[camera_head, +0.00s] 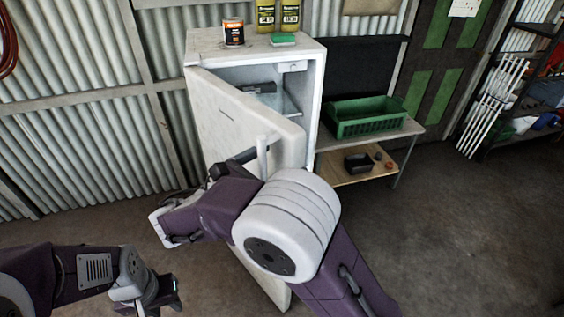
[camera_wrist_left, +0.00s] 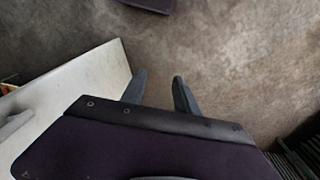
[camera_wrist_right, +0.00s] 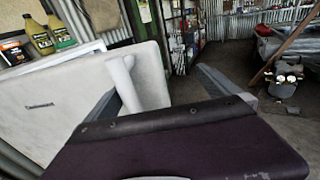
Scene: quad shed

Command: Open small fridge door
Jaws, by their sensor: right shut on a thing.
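The small white fridge (camera_head: 312,95) stands against the corrugated wall. Its door (camera_head: 245,118) is partly open, swung out toward me, with shelves showing inside. The white door handle (camera_head: 263,155) is on the door's front near its free edge; it also shows in the right wrist view (camera_wrist_right: 125,78). My right gripper (camera_head: 241,160) is at this handle and shut on it, with the handle beside its left finger in the right wrist view. My left gripper (camera_head: 168,292) is low at the left, open and empty; its fingers are apart over bare floor in the left wrist view (camera_wrist_left: 160,85).
A can (camera_head: 233,32), two yellow-green bottles (camera_head: 265,15) and a green sponge (camera_head: 284,39) sit on the fridge top. A bench with a green crate (camera_head: 366,122) stands right of the fridge.

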